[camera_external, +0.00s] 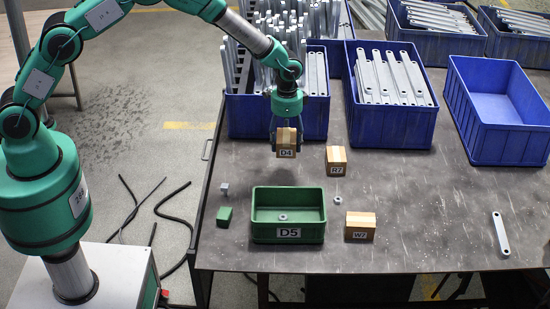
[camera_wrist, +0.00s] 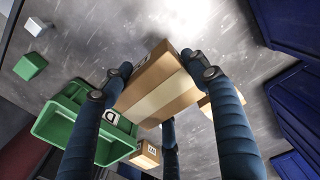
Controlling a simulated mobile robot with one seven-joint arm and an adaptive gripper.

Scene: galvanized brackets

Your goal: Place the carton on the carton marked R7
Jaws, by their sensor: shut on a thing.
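My gripper (camera_external: 286,146) is shut on a tan carton labelled D4 (camera_external: 286,152) and holds it above the table, behind the green bin. In the wrist view, the held carton (camera_wrist: 158,88) sits between my dark fingers. The carton marked R7 (camera_external: 337,161) stands on the table to the right of the held one; its label is small and blurred. In the wrist view, a carton partly hidden behind a finger (camera_wrist: 205,104) appears to be this one. A carton labelled W7 (camera_external: 360,226) stands nearer the front, right of the bin.
A green bin marked D5 (camera_external: 288,234) holds a small metal nut. A green cube (camera_external: 224,216) and a grey cube (camera_external: 225,188) lie to its left. Blue crates of brackets (camera_external: 390,126) line the back; one blue crate (camera_external: 497,151) is empty. A loose bracket (camera_external: 500,233) lies right.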

